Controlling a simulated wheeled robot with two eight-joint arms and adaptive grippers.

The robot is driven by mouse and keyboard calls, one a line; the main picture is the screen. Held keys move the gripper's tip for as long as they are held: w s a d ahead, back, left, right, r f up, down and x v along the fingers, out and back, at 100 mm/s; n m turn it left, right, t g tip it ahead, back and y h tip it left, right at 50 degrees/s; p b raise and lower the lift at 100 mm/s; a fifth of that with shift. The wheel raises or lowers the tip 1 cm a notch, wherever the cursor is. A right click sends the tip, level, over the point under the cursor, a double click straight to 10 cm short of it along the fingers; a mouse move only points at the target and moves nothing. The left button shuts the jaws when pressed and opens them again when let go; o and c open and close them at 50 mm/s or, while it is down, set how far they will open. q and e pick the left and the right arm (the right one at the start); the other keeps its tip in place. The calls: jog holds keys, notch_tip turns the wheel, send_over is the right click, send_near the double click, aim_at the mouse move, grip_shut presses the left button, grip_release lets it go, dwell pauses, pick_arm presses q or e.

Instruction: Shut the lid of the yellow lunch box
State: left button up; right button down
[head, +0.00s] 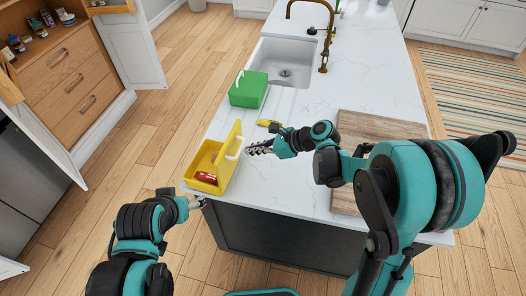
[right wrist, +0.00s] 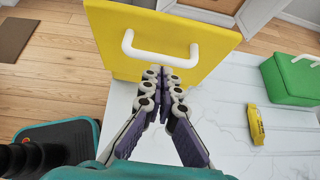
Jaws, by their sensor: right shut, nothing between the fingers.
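The yellow lunch box (head: 206,178) stands on the near left corner of the white counter in the head view, with a red item inside. Its lid (head: 232,146) is raised, with a white handle on its outer face. In the right wrist view the lid (right wrist: 110,40) fills the top, and its white handle (right wrist: 160,50) is just beyond my fingertips. My right gripper (head: 250,149) is shut and empty, right of the lid and close to its outer face; it also shows in the right wrist view (right wrist: 163,85). My left gripper (head: 196,203) is by the counter's near left edge; its fingers are too small to judge.
A closed green box (head: 248,90) stands behind the lunch box, near the sink (head: 288,62). A small yellow item (head: 268,123) lies on the counter near my right gripper. A wooden board (head: 375,130) lies at the right. An open cabinet is at the far left.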

jog(key=shift+w+a, duration=0.1)
pick_arm(q)
jog(key=shift+r, duration=0.1)
pick_arm(e)
jog(key=shift+a+r, duration=0.1)
pick_arm(q)
jog(key=shift+r+p, duration=0.4)
jog(key=shift+p, duration=0.1)
pick_arm(e)
jog(key=shift+w+a+r+h, duration=0.15)
jog(key=shift+a+r+h, duration=0.1)
jog(key=shift+a+h, duration=0.15)
pick_arm(q)
jog(key=shift+r, duration=0.1)
